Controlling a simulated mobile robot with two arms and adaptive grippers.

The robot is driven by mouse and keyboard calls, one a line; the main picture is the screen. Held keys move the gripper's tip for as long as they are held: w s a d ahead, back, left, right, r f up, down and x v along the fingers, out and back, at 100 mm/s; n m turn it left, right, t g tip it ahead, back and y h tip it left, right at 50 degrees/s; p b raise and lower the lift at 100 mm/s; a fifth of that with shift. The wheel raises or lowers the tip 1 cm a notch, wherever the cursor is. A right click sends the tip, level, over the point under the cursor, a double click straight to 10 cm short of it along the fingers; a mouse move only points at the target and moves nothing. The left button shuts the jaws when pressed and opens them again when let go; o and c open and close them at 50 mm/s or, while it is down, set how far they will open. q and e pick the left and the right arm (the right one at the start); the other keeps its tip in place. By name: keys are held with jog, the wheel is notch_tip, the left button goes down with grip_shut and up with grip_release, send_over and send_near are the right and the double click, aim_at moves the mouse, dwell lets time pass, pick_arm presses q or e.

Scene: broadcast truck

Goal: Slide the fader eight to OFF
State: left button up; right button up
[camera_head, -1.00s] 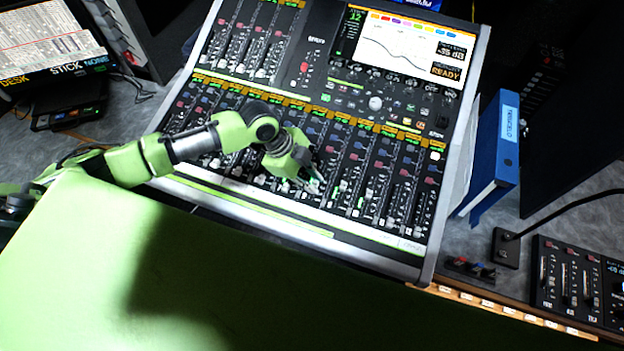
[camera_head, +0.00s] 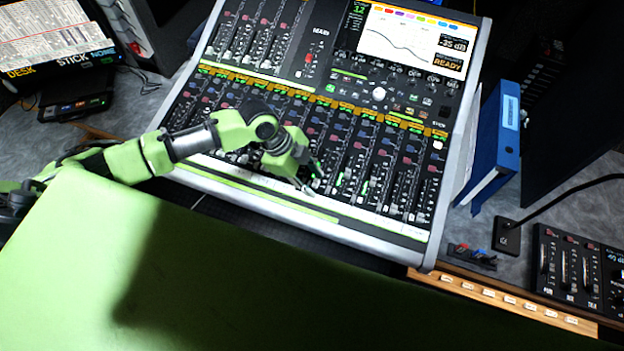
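The mixing console (camera_head: 440,205) lies tilted in the middle of the view, with a row of channel faders along its lower part. My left gripper (camera_head: 310,190) is over the front end of the fader row, right of the middle, with its fingertips close to the white strip at the console's front edge. The fingers are small and dark here, and I cannot tell whether they are open or touching a fader cap. Fader eight cannot be told apart by its label; the gripper and wrist hide some channels. My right gripper is not in view.
A blue binder (camera_head: 497,145) stands right of the console. A small black fader box (camera_head: 575,270) and a cable are at the lower right. A screen (camera_head: 415,40) sits at the console's top. My green body covers the lower left.

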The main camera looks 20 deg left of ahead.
pick_arm(q)
jog(key=v, duration=1.1)
jog(key=shift+r, duration=0.25)
jog(key=shift+s, duration=0.15)
